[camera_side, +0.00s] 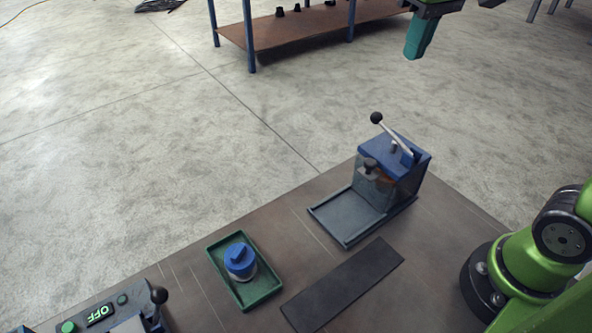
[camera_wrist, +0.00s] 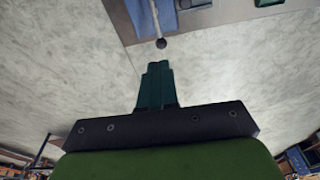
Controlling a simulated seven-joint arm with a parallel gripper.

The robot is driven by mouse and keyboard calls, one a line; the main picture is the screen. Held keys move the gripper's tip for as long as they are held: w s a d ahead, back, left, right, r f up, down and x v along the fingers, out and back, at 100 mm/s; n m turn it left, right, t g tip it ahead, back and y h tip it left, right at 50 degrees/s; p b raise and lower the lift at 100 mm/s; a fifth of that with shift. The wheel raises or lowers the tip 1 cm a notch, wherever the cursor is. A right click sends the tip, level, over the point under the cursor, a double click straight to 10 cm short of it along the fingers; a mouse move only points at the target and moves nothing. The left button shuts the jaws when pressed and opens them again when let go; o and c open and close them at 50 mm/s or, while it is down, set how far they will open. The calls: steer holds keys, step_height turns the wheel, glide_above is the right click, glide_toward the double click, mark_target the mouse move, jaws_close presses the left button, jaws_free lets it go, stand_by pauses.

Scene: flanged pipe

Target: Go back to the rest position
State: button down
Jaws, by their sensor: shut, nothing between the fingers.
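My gripper (camera_side: 417,40) is at the top right of the side view, raised well above and behind the table. Its teal fingers are shut with nothing between them. In the wrist view the gripper (camera_wrist: 157,68) shows as teal fingers pressed together, pointing toward the table edge. A blue flanged part (camera_side: 240,260) sits in a green tray (camera_side: 275,292) on the table, apart from my gripper. No flanged pipe can be told for sure elsewhere.
A blue clamp device (camera_side: 412,152) with a black-knobbed lever stands at the table's back corner. A dark mat (camera_side: 343,285) lies in front of it. A control box reading OFF (camera_side: 100,314) is at lower left. A shelf (camera_side: 300,27) stands on the floor behind. Space around my gripper is clear.

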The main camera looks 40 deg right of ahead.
steer(key=shift+w, duration=0.15)
steer(key=s+a+f+m+t+y, duration=0.2)
steer(key=s+f+t, duration=0.3)
steer(key=s+f, duration=0.3)
steer(key=shift+s+f+m+t, duration=0.3)
steer(key=shift+f+m, duration=0.05)
steer(key=shift+m, duration=0.45)
